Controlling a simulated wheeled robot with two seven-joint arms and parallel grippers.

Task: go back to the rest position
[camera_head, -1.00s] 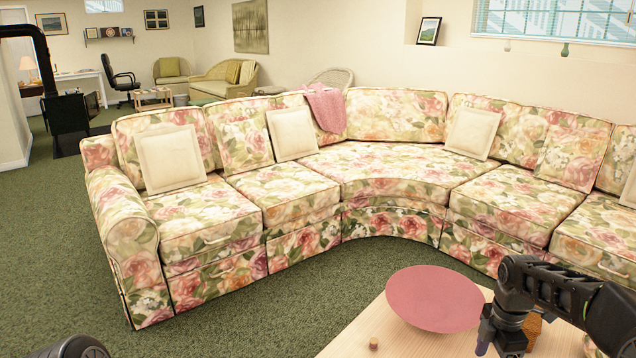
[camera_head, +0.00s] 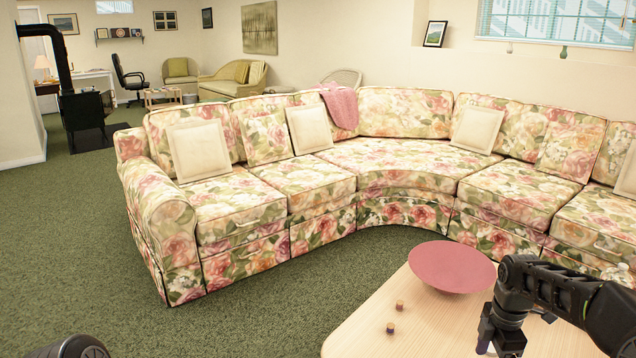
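My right arm comes in from the right edge, over the light wooden table (camera_head: 440,325). My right gripper (camera_head: 499,343) points down at the bottom of the view, to the right of two small corks and in front of the pink bowl. Its fingertips are too small and too near the frame's edge to tell whether it is open or shut. My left gripper is not in view. A dark rounded part, seemingly mine, shows at the bottom left edge.
The pink bowl (camera_head: 452,267) stands on the table, with two corks (camera_head: 391,328) nearby. A floral corner sofa (camera_head: 405,182) curves behind the table, with cream cushions and a pink cloth (camera_head: 341,105). Green carpet (camera_head: 75,240) is clear at the left. A black stove (camera_head: 85,110) stands far left.

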